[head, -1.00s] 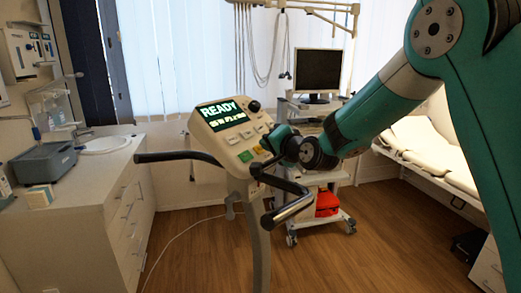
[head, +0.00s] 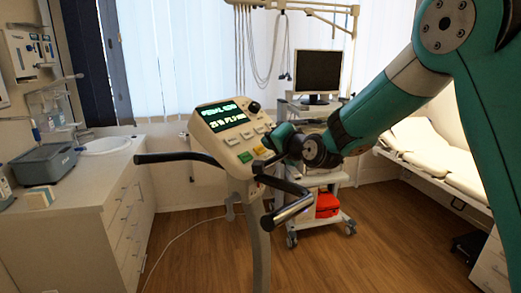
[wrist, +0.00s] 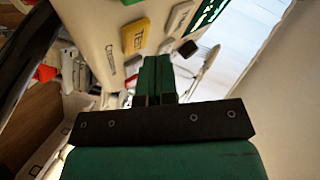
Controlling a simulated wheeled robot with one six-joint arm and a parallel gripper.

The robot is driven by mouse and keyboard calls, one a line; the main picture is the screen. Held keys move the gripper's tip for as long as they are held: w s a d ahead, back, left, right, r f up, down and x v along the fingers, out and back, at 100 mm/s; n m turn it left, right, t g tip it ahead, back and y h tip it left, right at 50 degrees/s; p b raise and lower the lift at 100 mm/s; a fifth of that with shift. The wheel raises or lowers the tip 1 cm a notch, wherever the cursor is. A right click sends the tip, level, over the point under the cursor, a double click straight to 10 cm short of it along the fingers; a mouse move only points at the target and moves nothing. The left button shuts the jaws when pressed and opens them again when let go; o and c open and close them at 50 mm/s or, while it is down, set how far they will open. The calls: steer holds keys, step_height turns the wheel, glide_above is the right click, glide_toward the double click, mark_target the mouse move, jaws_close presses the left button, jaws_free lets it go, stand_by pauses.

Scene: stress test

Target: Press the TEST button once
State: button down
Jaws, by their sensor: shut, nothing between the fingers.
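The TEST button (wrist: 135,37) is a yellow key, lettered "TES…" in the wrist view, on the pale sloping panel of the exercise bike console (head: 225,150). In the head view the yellow key (head: 259,149) sits near the panel's lower right, beside a green key (head: 245,157). My gripper (wrist: 155,60) is shut and empty, its green fingertips just below and right of the yellow key in the wrist picture. The fingers look apart from the key; the exact gap is unclear.
Black handlebars (head: 180,157) reach out on both sides of the console, the right one passing below my gripper. A grey key (wrist: 178,17) lies beside the yellow one. A trolley with a monitor (head: 318,71) stands behind.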

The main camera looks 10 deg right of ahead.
steer(key=shift+s+d+r+p, duration=0.15)
steer(key=shift+s+d+r, duration=0.25)
steer(key=shift+r, duration=0.25)
steer(key=shift+s+d+r+p, duration=0.2)
steer(key=shift+s+d+r, duration=0.15)
steer(key=shift+r, duration=0.35)
steer(key=shift+s+d+r+p, duration=0.15)
steer(key=shift+s+d+r, duration=0.15)
steer(key=shift+s+r, duration=0.25)
steer(key=shift+w+r, duration=0.1)
steer(key=shift+r, duration=0.05)
steer(key=s+d+r+p, duration=0.1)
steer(key=s+d+r, duration=0.1)
steer(key=r, duration=0.3)
steer(key=shift+p+v, duration=0.35)
steer(key=shift+v, duration=0.4)
steer(key=shift+d+r, duration=0.1)
